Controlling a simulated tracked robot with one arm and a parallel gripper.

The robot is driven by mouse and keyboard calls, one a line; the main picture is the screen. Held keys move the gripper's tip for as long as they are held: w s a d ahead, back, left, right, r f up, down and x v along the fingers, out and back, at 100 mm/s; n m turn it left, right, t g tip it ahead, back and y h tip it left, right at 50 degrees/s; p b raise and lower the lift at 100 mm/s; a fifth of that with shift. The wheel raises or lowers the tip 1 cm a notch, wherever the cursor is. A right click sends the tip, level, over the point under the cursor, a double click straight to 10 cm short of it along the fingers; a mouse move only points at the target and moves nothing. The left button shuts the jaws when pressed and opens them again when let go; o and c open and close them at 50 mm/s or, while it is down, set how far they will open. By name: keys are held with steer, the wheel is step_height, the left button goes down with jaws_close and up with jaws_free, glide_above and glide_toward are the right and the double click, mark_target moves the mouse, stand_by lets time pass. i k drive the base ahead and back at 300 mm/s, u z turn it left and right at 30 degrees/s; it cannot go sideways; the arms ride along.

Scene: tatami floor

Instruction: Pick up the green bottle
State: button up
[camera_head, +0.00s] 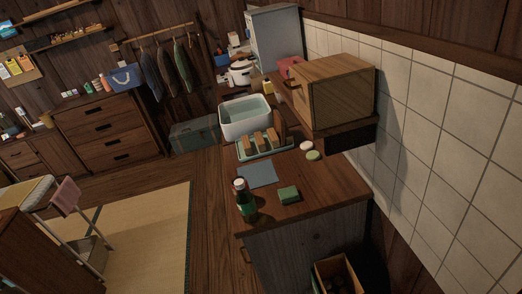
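A green bottle (245,204) with a pale cap stands upright on the near left corner of the wooden counter (325,187). A green sponge-like block (288,195) lies to its right, and a flat blue cloth (257,174) lies just behind it. My gripper does not show in this view, so its distance from the bottle cannot be told.
A tray of upright brown pieces (265,151), a white basin (246,117) and a wooden cabinet (321,92) stand farther back. A tiled wall (440,120) bounds the right. An open box (337,274) stands below the counter.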

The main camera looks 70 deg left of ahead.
mark_target(246, 203)
steer(key=z, duration=1.15)
steer(key=k, duration=1.3)
steer(key=u, duration=1.95)
steer(key=i, duration=0.55)
steer(key=u, duration=0.1)
